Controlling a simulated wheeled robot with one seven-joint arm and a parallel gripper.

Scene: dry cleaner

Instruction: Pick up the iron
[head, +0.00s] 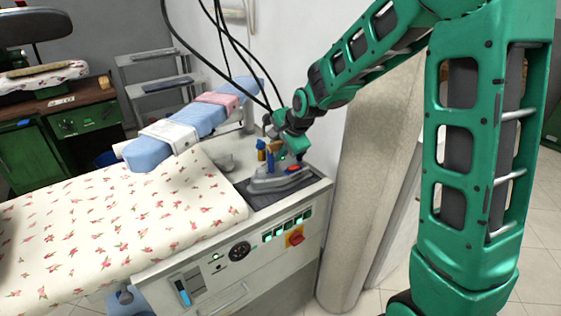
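The iron (270,183) is grey with a small red part near its top. It rests on a dark pad (256,197) at the right end of the ironing station. My gripper (277,160) is right above the iron, around or just over its handle area. Blue and yellow parts show beside the gripper; I cannot tell whether they belong to the iron. The fingers are small and partly hidden here. I cannot tell whether they are open, shut or touching the handle.
The station has a floral-covered board (120,215) and a front control panel (240,252). A blue sleeve board (185,128) stands behind. Black cables (222,45) hang near my arm. A pale column (365,180) stands to the right. A wooden desk (62,112) is at far left.

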